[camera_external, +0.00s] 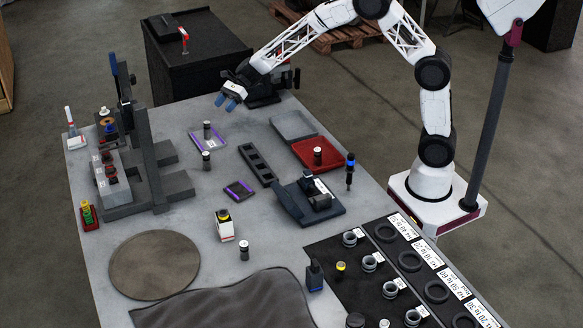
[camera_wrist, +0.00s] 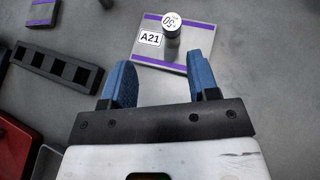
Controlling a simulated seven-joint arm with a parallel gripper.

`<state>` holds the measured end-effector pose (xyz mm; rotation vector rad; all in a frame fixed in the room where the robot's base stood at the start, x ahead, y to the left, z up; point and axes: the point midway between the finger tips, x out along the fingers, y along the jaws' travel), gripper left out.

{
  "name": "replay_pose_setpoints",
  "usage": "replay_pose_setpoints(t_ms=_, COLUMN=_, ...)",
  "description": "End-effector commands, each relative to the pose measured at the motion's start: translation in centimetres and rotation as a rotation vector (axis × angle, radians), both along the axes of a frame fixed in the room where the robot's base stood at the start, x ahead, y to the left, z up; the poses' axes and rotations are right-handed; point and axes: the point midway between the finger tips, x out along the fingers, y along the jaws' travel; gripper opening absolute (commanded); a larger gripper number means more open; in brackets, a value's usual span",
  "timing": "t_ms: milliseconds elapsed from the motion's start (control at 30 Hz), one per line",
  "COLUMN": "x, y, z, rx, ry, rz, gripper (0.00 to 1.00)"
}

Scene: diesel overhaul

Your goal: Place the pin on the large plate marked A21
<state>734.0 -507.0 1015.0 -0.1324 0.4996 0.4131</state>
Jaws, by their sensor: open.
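My gripper (camera_external: 229,101) has blue fingertips and is open and empty. It is above the far part of the table, a little to the right of and above the large plate (camera_external: 209,145). In the wrist view my gripper (camera_wrist: 160,85) points at the near edge of the plate. The large plate (camera_wrist: 148,49) is grey with purple stripes and bears an A21 label. A dark pin (camera_wrist: 171,40) with a white cap marked 50 stands upright on it, beside the label. The pin (camera_external: 207,130) also shows in the external view.
A smaller purple-striped plate (camera_external: 239,190), a slotted black rack (camera_external: 257,165), a red tray (camera_external: 330,147) and a grey tray (camera_external: 294,126) lie nearby. Another pin (camera_external: 206,160) stands just in front of the large plate. A press frame (camera_external: 146,150) stands at the left.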

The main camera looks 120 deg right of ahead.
Motion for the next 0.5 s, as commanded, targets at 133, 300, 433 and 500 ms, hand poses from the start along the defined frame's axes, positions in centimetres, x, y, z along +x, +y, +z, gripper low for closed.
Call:
replay_pose_setpoints(t_ms=133, x=-0.1, y=3.7, z=1.8, rx=-0.068, ry=0.004, rz=0.086, gripper=0.55)
replay_pose_setpoints(t_ms=300, x=-1.0, y=10.3, z=4.5, rx=-0.196, ry=0.007, rz=0.248, gripper=0.55)
replay_pose_setpoints(t_ms=433, x=-2.4, y=16.1, z=6.6, rx=-0.314, ry=0.006, rz=0.399, gripper=0.55)
replay_pose_setpoints(t_ms=500, x=-3.5, y=19.1, z=7.7, rx=-0.378, ry=0.002, rz=0.482, gripper=0.55)
